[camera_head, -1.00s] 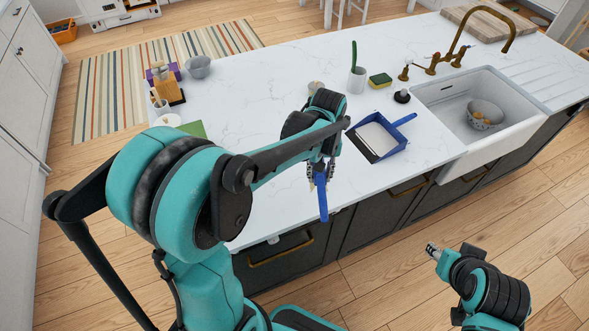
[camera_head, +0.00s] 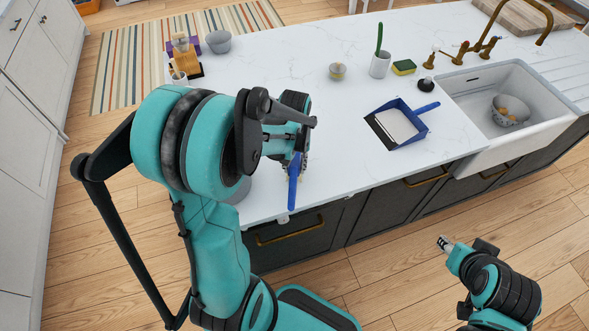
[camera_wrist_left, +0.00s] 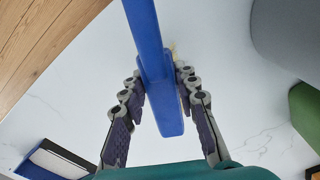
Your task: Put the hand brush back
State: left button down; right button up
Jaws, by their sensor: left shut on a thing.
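The blue hand brush (camera_head: 293,190) is in my left gripper (camera_head: 298,160), over the counter's near edge. In the left wrist view the brush (camera_wrist_left: 151,45) runs from the top edge down between the fingers of the left gripper (camera_wrist_left: 162,105). Its bristles cannot be made out clearly. A blue dustpan (camera_head: 424,117) with a pale inside lies on the counter to the right, apart from the brush. The dustpan also shows at the lower left of the left wrist view (camera_wrist_left: 55,160). My right gripper (camera_head: 445,242) is low at the right, over the floor, too small to judge.
A grey round thing (camera_wrist_left: 290,35) and a green thing (camera_wrist_left: 306,112) are near the left gripper. The counter's middle (camera_head: 270,65) is clear.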

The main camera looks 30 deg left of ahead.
aim_at(294, 171)
pick_arm(q)
notch_tip(294, 171, down, 2)
jog(key=shift+s+f+b, duration=0.1)
jog(key=shift+f+b, duration=0.3)
jog(key=shift+b, duration=0.25)
jog(key=shift+f, duration=0.2)
jog(key=c, duration=1.2)
grip_release()
jog(key=shift+o, duration=0.2)
